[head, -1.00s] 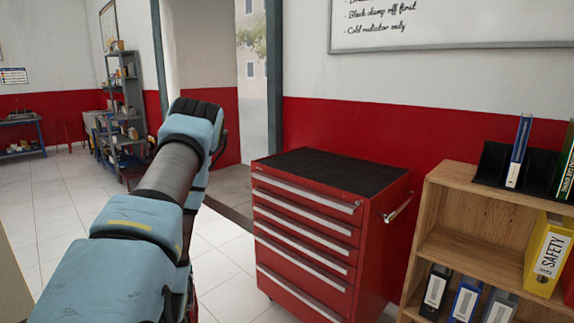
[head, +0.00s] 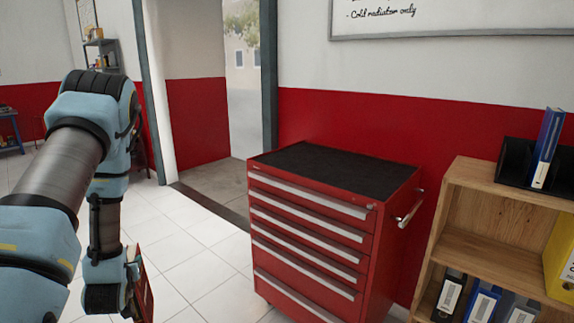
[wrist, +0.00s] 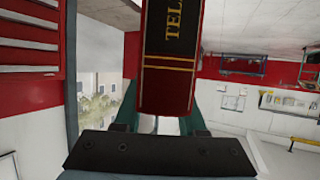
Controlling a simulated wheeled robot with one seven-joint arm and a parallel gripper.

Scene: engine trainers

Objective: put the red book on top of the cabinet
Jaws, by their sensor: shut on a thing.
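The red book (wrist: 166,90) is between the teal fingers of my gripper (wrist: 160,124) in the wrist view. Its spine is red with a black panel and gold lettering, partly cut off by the frame. In the head view the book (head: 145,288) shows as a thin reddish edge at the lower left, beside my gripper, mostly hidden. The red drawer cabinet (head: 390,232) stands at the centre right with a flat, empty black top. The book is left of the cabinet and apart from it. Cabinet drawers (wrist: 35,48) also show at the upper left of the wrist view.
A wooden shelf (head: 470,172) with several binders stands right of the cabinet, with a black holder and blue book (head: 547,148) on top. A red and white wall is behind. An open doorway (head: 205,100) and clear tiled floor lie left of the cabinet.

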